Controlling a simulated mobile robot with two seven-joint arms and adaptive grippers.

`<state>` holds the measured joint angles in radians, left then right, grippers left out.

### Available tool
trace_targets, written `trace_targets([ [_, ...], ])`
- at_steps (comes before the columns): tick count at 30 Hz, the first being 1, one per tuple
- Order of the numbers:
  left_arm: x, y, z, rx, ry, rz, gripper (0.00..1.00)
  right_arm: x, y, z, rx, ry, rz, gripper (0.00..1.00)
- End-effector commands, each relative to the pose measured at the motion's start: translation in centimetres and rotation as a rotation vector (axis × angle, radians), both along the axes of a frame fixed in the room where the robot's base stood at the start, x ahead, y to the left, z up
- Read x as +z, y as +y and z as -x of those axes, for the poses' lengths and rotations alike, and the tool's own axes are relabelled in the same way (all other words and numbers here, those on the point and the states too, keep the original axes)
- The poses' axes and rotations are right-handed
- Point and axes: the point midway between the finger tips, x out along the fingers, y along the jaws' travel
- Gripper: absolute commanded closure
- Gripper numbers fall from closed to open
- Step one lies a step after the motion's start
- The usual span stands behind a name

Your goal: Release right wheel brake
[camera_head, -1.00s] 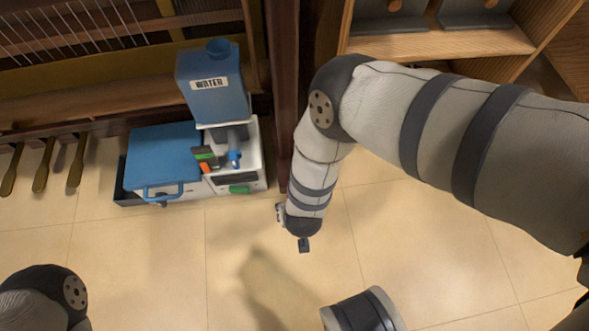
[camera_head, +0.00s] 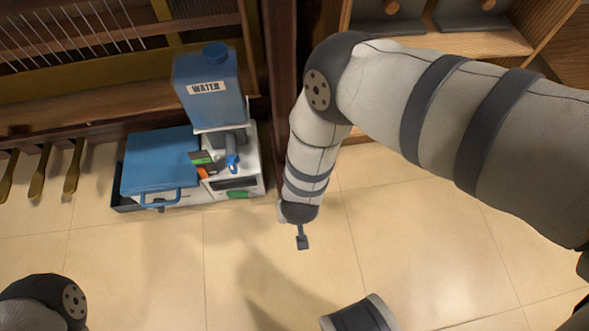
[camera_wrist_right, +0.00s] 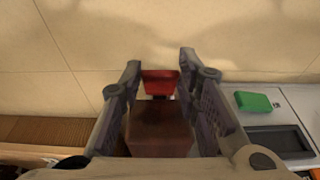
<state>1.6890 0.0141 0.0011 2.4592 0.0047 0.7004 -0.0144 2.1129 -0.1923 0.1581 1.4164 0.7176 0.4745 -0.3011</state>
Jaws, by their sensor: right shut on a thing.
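In the right wrist view, a small red tab (camera_wrist_right: 160,83) sits at the far end of a dark brown wooden block (camera_wrist_right: 159,130), which looks like a piano leg. My right gripper (camera_wrist_right: 160,75) has its two fingers on either side of the block, with the tips at the sides of the red tab, shut on it. In the head view my right arm reaches down beside the dark piano post (camera_head: 284,70), and its forearm hides the tab and most of the gripper. The wheel itself is not visible. My left gripper is out of view; only part of that arm shows at lower left.
A blue water container (camera_head: 209,88) stands on a white and blue unit (camera_head: 162,163) left of my right forearm. Brass pedals (camera_head: 40,172) are at the far left. A wooden shelf (camera_head: 450,45) is at upper right. The tiled floor (camera_head: 410,230) is open below.

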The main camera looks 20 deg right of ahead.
Motion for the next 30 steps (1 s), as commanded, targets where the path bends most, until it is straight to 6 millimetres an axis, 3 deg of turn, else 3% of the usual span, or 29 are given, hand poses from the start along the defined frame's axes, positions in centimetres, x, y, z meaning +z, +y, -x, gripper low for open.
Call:
trace_targets([
  [1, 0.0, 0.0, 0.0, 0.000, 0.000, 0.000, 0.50, 0.2, -0.1, -0.3, -0.002, -0.008, 0.003, 0.66],
  [3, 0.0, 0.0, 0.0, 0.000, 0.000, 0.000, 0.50, 0.2, -0.1, -0.3, -0.001, -0.007, 0.003, 0.50],
  [14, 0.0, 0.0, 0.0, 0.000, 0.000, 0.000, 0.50, 0.7, 0.0, 0.0, 0.000, -0.005, 0.002, 0.50],
  [24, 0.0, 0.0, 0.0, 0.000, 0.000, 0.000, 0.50, 8.9, 0.6, 2.0, 0.000, -0.008, 0.002, 0.50],
  [30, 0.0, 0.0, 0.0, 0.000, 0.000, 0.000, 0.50, 11.5, 0.8, 2.8, -0.001, -0.008, 0.002, 0.50],
])
